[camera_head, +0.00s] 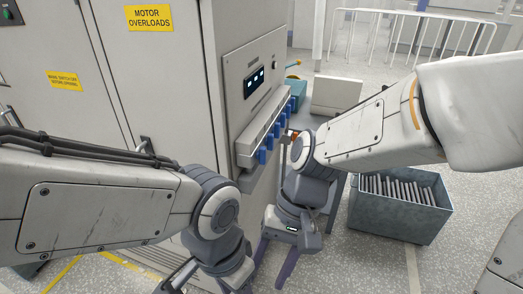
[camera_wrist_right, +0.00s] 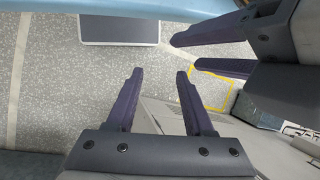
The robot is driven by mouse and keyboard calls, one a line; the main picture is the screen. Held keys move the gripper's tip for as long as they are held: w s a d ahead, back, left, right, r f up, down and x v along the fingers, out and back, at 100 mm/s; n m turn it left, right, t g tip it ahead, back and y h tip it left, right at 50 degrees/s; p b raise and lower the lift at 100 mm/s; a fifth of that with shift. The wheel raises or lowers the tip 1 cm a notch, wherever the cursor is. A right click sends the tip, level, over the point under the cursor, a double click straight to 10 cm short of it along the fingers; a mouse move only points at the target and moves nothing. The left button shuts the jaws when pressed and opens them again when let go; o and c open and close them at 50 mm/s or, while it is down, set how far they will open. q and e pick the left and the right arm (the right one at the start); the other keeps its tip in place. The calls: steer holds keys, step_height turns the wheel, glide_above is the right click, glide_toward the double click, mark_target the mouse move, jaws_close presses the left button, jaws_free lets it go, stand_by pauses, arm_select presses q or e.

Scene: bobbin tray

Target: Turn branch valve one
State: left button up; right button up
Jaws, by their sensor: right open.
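A row of blue valve handles (camera_head: 271,142) sits along a pale manifold (camera_head: 245,152) on the side of the grey cabinet. I cannot tell which handle is branch valve one. My right gripper (camera_head: 274,270) points down below and in front of the row, apart from it. In the right wrist view its two dark fingers (camera_wrist_right: 158,74) are spread with nothing between them. My left gripper's fingers (camera_wrist_right: 185,54) show at the upper right of that view, apart and empty. In the head view the left gripper is low, partly cut off by the bottom edge.
A display panel (camera_head: 254,79) is above the manifold. A grey-blue bin (camera_head: 398,222) with several upright plates stands on the floor at right. A yellow-handled teal object (camera_head: 294,92) is behind the cabinet. White railings (camera_head: 420,35) are at the back. Speckled floor lies between.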

steer(key=w+a+m+y, duration=0.2)
steer(key=w+m+y, duration=0.3)
steer(key=w+m, duration=0.4)
steer(key=m+t+y+b, duration=0.1)
steer(key=m+t+y, duration=0.8)
steer(key=m, duration=0.3)
glide_toward(263, 156)
steer(key=r+p+x, duration=0.1)
steer(key=x, duration=0.6)
steer(key=shift+w+a+p, duration=0.25)
steer(key=shift+w+p, duration=0.1)
steer(key=shift+w, duration=0.1)
steer(key=shift+f, duration=0.1)
jaws_close()
